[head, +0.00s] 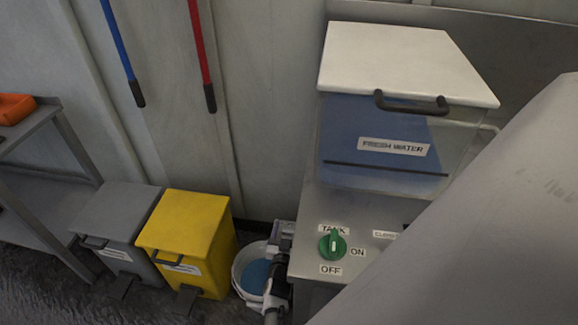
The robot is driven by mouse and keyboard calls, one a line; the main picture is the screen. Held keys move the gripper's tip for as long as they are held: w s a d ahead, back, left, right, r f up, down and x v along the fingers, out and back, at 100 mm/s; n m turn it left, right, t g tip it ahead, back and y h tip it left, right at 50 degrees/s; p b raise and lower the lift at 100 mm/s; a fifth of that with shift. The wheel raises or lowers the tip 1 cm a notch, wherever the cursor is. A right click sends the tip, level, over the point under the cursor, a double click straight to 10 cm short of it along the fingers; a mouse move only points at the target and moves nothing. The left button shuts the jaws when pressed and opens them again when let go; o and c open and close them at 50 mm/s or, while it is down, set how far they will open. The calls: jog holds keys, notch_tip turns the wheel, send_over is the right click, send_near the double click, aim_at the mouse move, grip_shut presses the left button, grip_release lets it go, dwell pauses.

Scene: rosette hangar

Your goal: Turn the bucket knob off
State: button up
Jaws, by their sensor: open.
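A green round knob (332,244) sits on the grey metal counter, between labels reading TANK, ON and OFF. Its raised grip points roughly up and down in the picture. A white bucket (238,284) with blue liquid stands on the floor left of the counter. What appears to be my gripper (284,232) is beside the counter's left edge, in front of the bucket and left of the green knob, apart from the knob. It is open, and I see nothing held. A second label (386,234) is partly hidden by my arm, with a dark part beside it. No knob labelled for the bucket is readable.
A clear tank (335,150) with a white lid, black handle and FRESH WATER label stands on the counter behind the knob. Yellow (205,225) and grey (125,205) pedal bins stand left, near a metal shelf (30,135). My arm hides the counter's right part.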

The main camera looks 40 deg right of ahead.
jog(key=c, duration=1)
